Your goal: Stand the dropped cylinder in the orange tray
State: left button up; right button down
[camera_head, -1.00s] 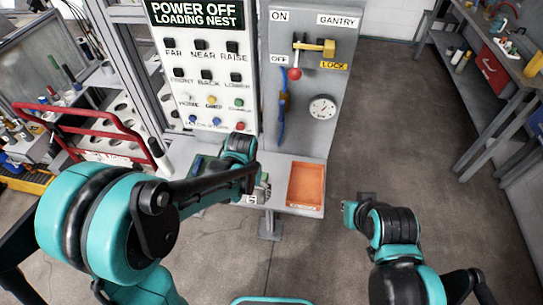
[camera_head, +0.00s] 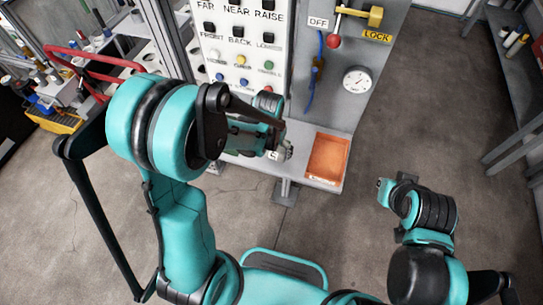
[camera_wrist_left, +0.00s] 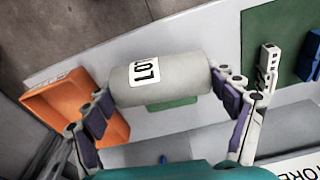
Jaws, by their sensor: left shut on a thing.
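A grey cylinder with a white "LOT" label (camera_wrist_left: 165,80) lies sideways between the fingers of my left gripper (camera_wrist_left: 165,97) in the left wrist view. The gripper is shut on it, one finger at each end. In the head view my left gripper (camera_head: 280,150) is over the shelf, just left of the orange tray, and its hold is mostly hidden by the arm. The orange tray (camera_head: 327,158) sits at the shelf's right end and looks empty. It also shows at the left of the wrist view (camera_wrist_left: 58,100). My right gripper (camera_head: 392,184) is away from the shelf; its fingers are unclear.
A button panel (camera_head: 240,50) rises behind the shelf. Beside it, a grey panel carries a yellow lock handle (camera_head: 360,14) and a gauge (camera_head: 356,80). Open floor lies right of the shelf.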

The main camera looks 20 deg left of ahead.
aim_at(271, 156)
pick_arm(q)
jog(key=shift+a+f, duration=0.3)
jog(key=shift+f, duration=0.1)
notch_tip(271, 156, down, 4)
jog(key=shift+r+b, duration=0.2)
jog(key=shift+b, duration=0.6)
jog(key=shift+r, duration=0.1)
jog(key=o, duration=1.6)
